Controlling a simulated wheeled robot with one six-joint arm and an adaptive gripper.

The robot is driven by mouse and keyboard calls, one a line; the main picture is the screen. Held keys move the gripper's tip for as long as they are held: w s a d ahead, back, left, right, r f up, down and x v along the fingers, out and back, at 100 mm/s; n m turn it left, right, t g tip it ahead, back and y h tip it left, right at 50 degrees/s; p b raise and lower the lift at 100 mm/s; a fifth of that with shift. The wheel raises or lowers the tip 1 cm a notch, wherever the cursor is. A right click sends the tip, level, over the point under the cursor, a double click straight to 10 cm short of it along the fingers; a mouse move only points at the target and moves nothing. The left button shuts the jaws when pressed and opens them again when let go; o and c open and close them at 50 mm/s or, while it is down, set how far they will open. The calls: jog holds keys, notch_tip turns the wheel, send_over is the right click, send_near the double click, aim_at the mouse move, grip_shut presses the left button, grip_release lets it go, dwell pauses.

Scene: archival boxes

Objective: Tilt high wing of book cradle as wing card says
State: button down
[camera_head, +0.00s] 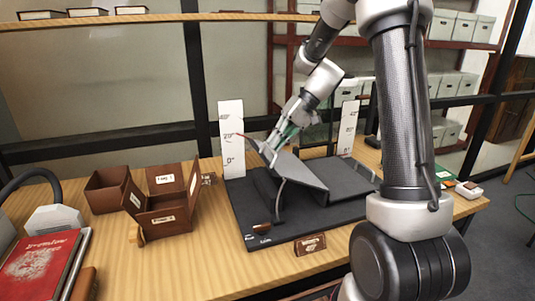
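The book cradle stands on a dark base (310,222) on the wooden table. Its left wing (303,171) is a grey panel that is tilted, with its upper edge towards the left. Its right wing (341,183) lies lower and flatter. My gripper (270,150) is at the upper left edge of the left wing and seems to touch it. Its fingers are too small and overlapped to tell open from shut. A white angle scale (231,165) stands behind at left, with a thin red pointer near its 20 mark. A second scale (348,125) stands at right.
A small brown card holder (310,245) is at the base's front; its writing is unreadable. Brown open boxes (165,213) stand left of the cradle. A red book (42,262) lies at the front left. A shelf (150,18) runs above. Bare table lies front left of the base.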

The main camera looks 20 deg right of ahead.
jog(key=c, duration=1.9)
grip_release()
jog(key=o, duration=0.3)
jog(key=shift+o, duration=0.2)
jog(key=v, duration=1.2)
